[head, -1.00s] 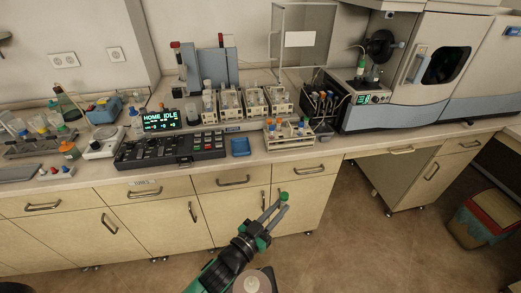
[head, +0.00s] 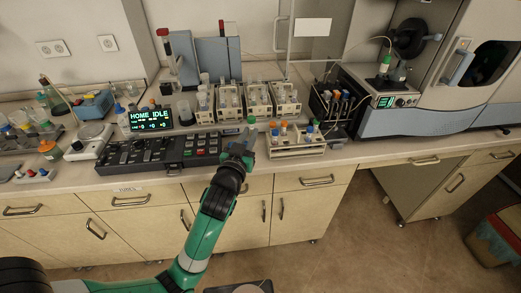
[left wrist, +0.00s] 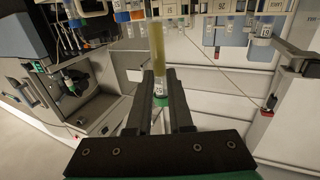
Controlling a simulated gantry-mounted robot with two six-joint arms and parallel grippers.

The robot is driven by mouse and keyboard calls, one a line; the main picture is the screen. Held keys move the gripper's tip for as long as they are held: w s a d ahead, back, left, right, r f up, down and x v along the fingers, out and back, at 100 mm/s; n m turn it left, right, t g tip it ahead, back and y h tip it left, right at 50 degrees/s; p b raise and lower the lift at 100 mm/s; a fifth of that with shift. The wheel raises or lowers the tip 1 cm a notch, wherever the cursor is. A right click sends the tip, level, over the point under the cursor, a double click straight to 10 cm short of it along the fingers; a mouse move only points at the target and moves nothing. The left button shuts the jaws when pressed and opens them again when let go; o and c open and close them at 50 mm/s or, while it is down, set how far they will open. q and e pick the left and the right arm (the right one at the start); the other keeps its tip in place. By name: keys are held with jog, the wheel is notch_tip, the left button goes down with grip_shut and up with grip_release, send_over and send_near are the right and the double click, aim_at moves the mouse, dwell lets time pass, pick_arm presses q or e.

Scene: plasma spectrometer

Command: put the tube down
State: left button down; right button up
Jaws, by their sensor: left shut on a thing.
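My left gripper (head: 240,150) is shut on a tube with a green cap (head: 252,120). It holds the tube at the front of the bench, just left of the small white tube rack (head: 296,153). In the left wrist view, the tube (left wrist: 157,45) has a yellowish body and a label near its green cap, between the two fingers (left wrist: 160,98). The rack holds tubes with orange, blue and green caps. The tube's lower end is hidden in the head view. My right gripper is not in view.
A keypad panel (head: 150,153) and a lit display (head: 152,118) stand to the left. Several small racks of vials (head: 230,102) are behind. A dark rack with bottles (head: 333,105) and a large grey instrument (head: 420,115) are to the right.

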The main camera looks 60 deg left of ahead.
pick_arm(q)
jog(key=w+a+f+b, duration=0.2)
jog(key=f, duration=0.1)
jog(key=w+a+f+b, duration=0.2)
jog(key=f, duration=0.2)
jog(key=w+a+f+b, duration=0.2)
jog(key=f, duration=0.2)
jog(key=shift+w+a+b, duration=0.3)
jog(key=shift+w+a, duration=0.05)
jog(key=shift+a, duration=0.05)
jog(key=shift+s, duration=0.1)
jog(key=shift+f, duration=0.1)
jog(key=c, duration=0.8)
grip_release()
